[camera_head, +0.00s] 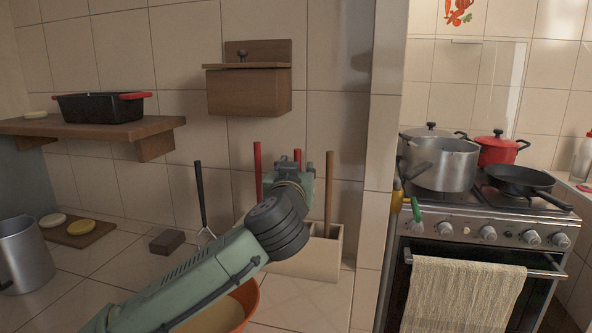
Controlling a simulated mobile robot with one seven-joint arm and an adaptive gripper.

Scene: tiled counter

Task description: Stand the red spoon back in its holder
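A beige box-like holder (318,262) stands on the tiled counter against the wall, partly hidden by my arm. A brown wooden handle (329,185) rises upright from it. A red upright handle (257,165) shows just left of my gripper (287,182), and a short red tip (297,156) shows above it. I cannot tell which red piece is the spoon; their lower parts are hidden. My gripper is above and in front of the holder. Its fingers are hidden behind my wrist, so its opening and any hold do not show.
An orange bowl (246,297) sits under my arm. A black-handled utensil (201,195) leans on the wall, with a dark block (167,242) nearby. A metal pot (25,255) stands left. A tiled wall edge (378,180) separates the counter from the stove (470,230).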

